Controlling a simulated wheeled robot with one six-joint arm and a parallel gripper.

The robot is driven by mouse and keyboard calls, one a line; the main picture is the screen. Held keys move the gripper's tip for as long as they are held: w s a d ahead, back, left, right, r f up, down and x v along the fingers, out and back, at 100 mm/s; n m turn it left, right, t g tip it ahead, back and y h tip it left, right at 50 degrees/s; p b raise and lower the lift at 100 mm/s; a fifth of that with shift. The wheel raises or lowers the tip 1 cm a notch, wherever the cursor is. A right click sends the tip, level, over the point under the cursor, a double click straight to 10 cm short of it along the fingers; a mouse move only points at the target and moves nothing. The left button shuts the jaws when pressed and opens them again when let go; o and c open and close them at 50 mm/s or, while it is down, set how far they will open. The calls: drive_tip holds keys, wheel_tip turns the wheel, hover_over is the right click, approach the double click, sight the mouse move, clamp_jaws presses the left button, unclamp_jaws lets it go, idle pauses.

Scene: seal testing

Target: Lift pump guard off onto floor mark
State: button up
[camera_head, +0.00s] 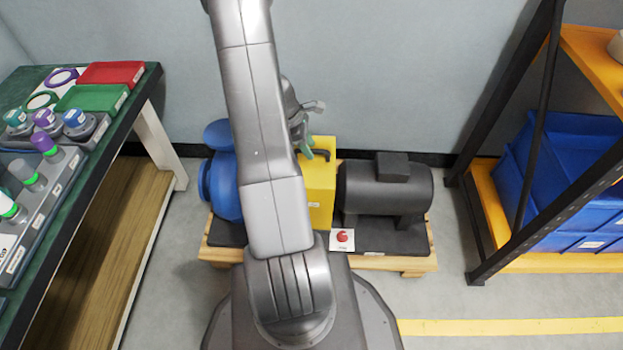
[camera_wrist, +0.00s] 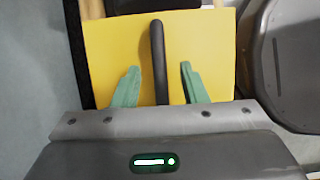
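The yellow pump guard (camera_head: 320,193) stands on the pallet between a blue pump and a dark motor, partly hidden behind my arm. It has a black handle (camera_head: 322,154) on top. In the wrist view, the guard's yellow top (camera_wrist: 215,55) and handle (camera_wrist: 158,50) are close below. My gripper (camera_wrist: 158,83) is open, with one green finger on each side of the handle and gaps to both. In the head view my gripper (camera_head: 304,140) is at the handle, partly hidden by my arm. A yellow line (camera_head: 510,326) lies on the floor at lower right; no other floor mark shows.
The blue pump (camera_head: 219,180) and dark motor (camera_head: 385,188) flank the guard on the wooden pallet (camera_head: 375,262). A red button (camera_head: 345,236) sits in front. A bench (camera_head: 140,105) stands left, a shelf with blue bins (camera_head: 560,190) right. Floor right of the pallet is clear.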

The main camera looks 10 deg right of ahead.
drive_tip(key=x, duration=0.3)
drive_tip(key=shift+b, duration=0.4)
drive_tip(key=shift+r, duration=0.1)
drive_tip(key=shift+c, duration=0.2)
drive_tip(key=shift+a, duration=0.1)
clamp_jaws()
drive_tip(key=shift+w, duration=0.1)
idle(0.5)
